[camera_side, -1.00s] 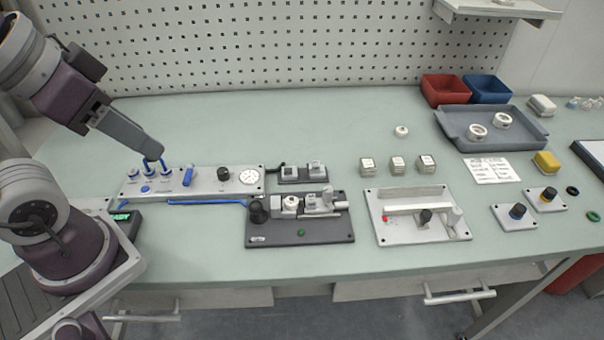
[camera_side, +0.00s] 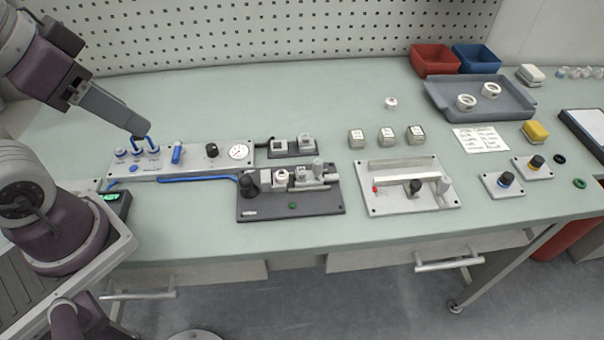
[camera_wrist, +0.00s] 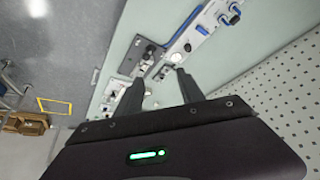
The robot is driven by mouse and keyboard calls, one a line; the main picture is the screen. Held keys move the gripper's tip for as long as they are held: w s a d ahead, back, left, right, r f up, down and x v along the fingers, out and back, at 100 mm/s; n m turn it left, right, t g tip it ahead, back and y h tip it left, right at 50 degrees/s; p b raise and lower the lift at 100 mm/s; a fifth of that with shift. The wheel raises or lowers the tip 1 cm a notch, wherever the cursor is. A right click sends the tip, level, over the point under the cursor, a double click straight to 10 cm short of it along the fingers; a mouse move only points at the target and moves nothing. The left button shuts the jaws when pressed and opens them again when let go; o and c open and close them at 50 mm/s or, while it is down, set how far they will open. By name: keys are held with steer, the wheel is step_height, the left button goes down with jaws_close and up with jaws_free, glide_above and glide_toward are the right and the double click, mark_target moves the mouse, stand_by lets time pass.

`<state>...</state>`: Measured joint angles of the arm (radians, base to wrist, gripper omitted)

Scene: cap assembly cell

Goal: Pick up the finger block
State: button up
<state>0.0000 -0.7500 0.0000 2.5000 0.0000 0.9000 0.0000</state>
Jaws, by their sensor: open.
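I cannot tell for certain which part is the finger block. Two small grey blocks, a left one (camera_side: 279,145) and a right one (camera_side: 305,141), sit on a dark base behind the dark fixture plate (camera_side: 290,208). Three pale cubes, left (camera_side: 357,137), middle (camera_side: 386,136) and right (camera_side: 415,134), stand in a row to their right. In the wrist view, my gripper (camera_wrist: 158,80) has its two dark fingers spread apart with nothing between them. In the side view, my gripper is over the left end of the grey control panel (camera_side: 200,164), away from these blocks.
A white fixture plate (camera_side: 380,207) stands right of the dark one. Farther right are a grey tray (camera_side: 510,112) with two white rings, a red bin (camera_side: 435,60), a blue bin (camera_side: 477,58) and a yellow block (camera_side: 535,131). A pegboard (camera_side: 250,30) bounds the back.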

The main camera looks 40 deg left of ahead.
steer(key=n+g, duration=0.5)
steer(key=n, duration=2.1)
glide_above(298, 171)
step_height(298, 171, down, 15)
steer(key=shift+n+g, duration=0.3)
steer(key=shift+n, duration=0.2)
step_height(298, 171, down, 8)
steer(key=shift+f, duration=0.3)
jaws_close()
